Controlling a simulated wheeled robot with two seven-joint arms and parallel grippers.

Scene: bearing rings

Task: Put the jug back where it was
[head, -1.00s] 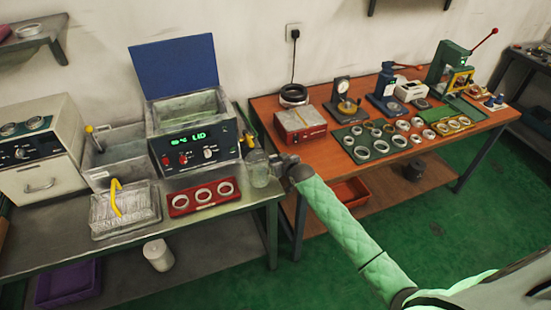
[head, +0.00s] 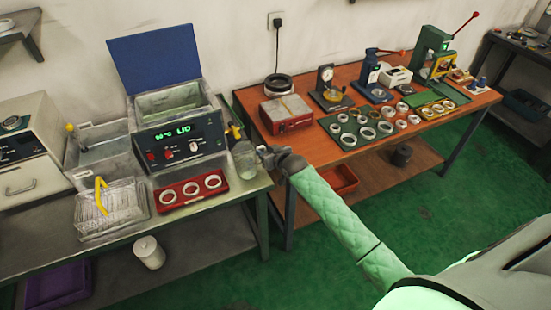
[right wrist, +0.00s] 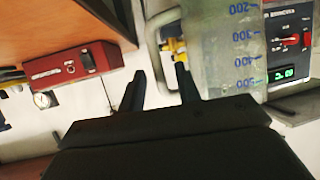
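The clear jug (head: 246,162) stands at the right end of the grey bench, beside the cleaning bath with the green display. In the right wrist view the jug (right wrist: 228,50) shows blue volume marks, and its pale loop handle (right wrist: 155,45) is on its left side. My right gripper (head: 264,154) reaches the jug from the right. In the right wrist view its two fingers (right wrist: 160,88) are apart, with the handle bar appearing between them. I cannot tell whether they touch it. My left gripper is not in view.
The bath (head: 180,142) has its blue lid (head: 165,60) raised. A red tray (head: 190,205) with rings and a wire basket (head: 110,222) with a yellow handle sit in front. The orange table (head: 300,150) to the right holds a red box (head: 287,113), presses and rings.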

